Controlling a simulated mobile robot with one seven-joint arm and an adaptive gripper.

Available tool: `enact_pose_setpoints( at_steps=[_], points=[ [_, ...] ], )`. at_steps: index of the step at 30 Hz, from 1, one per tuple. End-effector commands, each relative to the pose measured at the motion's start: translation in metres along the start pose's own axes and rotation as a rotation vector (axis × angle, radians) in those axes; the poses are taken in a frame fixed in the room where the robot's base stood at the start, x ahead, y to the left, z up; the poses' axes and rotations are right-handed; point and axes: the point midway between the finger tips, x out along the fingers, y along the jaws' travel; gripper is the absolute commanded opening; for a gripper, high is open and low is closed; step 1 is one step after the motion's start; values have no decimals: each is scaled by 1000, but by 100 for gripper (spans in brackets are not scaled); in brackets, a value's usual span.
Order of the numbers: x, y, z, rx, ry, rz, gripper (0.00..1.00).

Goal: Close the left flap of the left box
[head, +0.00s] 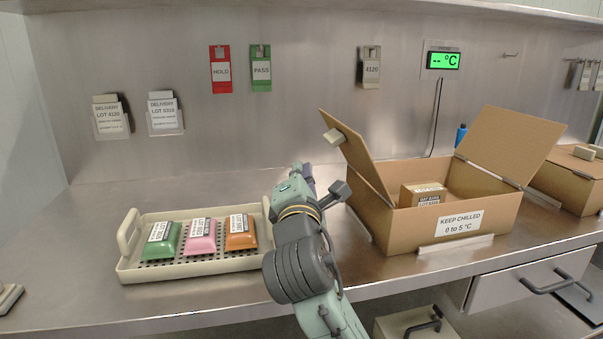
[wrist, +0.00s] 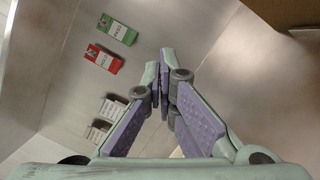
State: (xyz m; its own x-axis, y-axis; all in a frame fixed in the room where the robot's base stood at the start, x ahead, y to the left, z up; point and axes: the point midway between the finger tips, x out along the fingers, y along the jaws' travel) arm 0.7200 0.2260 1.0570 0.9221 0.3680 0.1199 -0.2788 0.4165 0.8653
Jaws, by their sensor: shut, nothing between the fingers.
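The left box (head: 410,236) is an open brown carton with a "KEEP CHILLED 0 to 5 °C" label, standing right of my gripper. Its left flap (head: 358,158) stands up and leans outward to the left, with a pale block near its top left edge. Its right flap (head: 508,147) is raised and leans right. A small brown carton (head: 422,194) sits inside. My gripper (head: 308,174) is shut and empty, left of the left flap and apart from it. In the wrist view its fingertips (wrist: 159,66) meet over bare metal.
A white tray (head: 190,266) with green, pink and orange packs stands left of my arm. Another box (head: 570,182) stands at the right edge. Red HOLD (head: 220,70) and green PASS (head: 261,70) tags hang on the back wall. Bare counter lies behind the tray.

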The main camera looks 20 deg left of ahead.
Motion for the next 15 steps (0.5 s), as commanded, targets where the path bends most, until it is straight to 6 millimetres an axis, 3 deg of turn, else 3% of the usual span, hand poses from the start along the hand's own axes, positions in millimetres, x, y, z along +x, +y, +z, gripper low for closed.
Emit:
enact_pose_setpoints(
  at_steps=[5,9,15],
  points=[
    [39,2,1,1,1,-3,0],
    [44,2,23,2,-3,0,0],
    [48,1,37,2,0,0,0]
  ],
)
